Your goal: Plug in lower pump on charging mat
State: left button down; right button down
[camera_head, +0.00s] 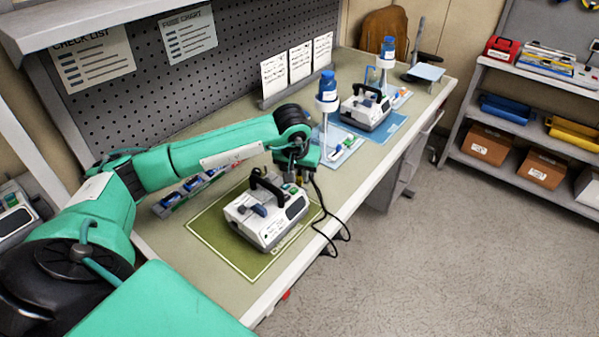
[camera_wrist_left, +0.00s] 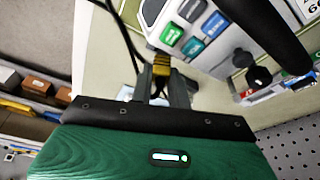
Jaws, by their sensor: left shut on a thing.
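In the left wrist view the gripper (camera_wrist_left: 165,86) is shut on a black cable's plug (camera_wrist_left: 161,66), which looks yellowish between the fingers. The pump (camera_wrist_left: 205,35) shows there close by, with green, teal and blue buttons. Whether the plug touches the pump is unclear. The black cable (camera_head: 322,220) hangs over the table edge. My right gripper is out of view.
A second pump (camera_head: 366,107) stands on a blue mat (camera_head: 385,128) farther back, with blue-capped bottles (camera_head: 327,88) on stands near it. A pegboard (camera_head: 210,75) backs the bench. Shelves (camera_head: 540,125) with boxes stand at the right, across open floor.

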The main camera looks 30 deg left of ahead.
pick_arm(q)
jog(key=shift+a+f+m+b, duration=0.1)
jog(key=shift+f+m+b, duration=0.05)
jog(key=shift+m+b, duration=0.35)
jog(key=shift+m+h+b, duration=0.4)
jog(key=shift+m+b, duration=0.25)
jog(key=shift+m, duration=0.85)
jog(key=shift+r+b, duration=0.2)
jog(key=shift+b, duration=0.2)
jog(key=shift+b, duration=0.3)
